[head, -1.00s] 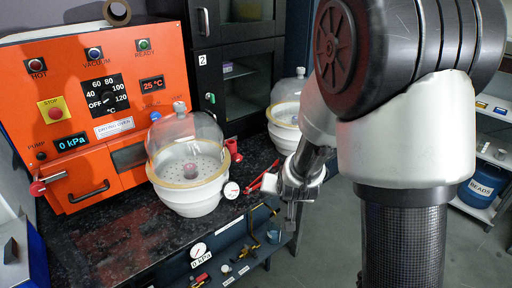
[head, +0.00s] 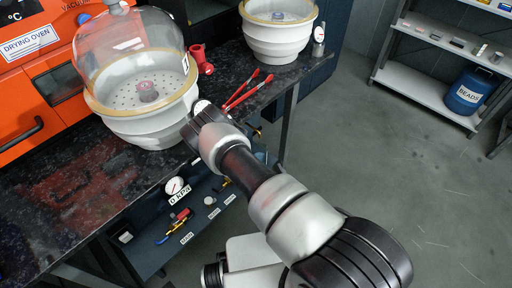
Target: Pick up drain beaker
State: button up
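My arm reaches from the lower right up to the bench edge. My gripper (head: 196,132) is at its far end, a dark shape close beside the white base of the near glass-domed desiccator (head: 150,122). My wrist covers its fingers, so I cannot tell whether it is open or shut, or whether it touches the base. I cannot make out the drain beaker for certain. A small bluish patch shows below the bench edge, just right of my forearm, too hidden to identify.
The black speckled bench (head: 75,205) carries the orange drying oven (head: 40,70), a red fitting (head: 201,58), red-handled tongs (head: 247,90) and a second desiccator (head: 278,38). A gauge (head: 177,187) and valves are below the bench edge. The floor (head: 400,150) at right is clear, before a shelf with a beads drum (head: 470,92).

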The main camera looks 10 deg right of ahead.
jog(key=b+x, duration=0.3)
jog(key=x, duration=0.8)
jog(key=shift+w+f, duration=0.1)
jog(key=shift+w, duration=0.05)
jog(key=shift+r+b+x, duration=0.2)
jog(key=shift+b+x, duration=0.3)
jog(key=shift+x, duration=0.95)
jog(key=shift+r+b+x, duration=0.2)
jog(key=shift+b+x, duration=0.25)
jog(key=shift+x, duration=1)
jog(key=shift+w, duration=0.1)
jog(key=c, duration=1.2)
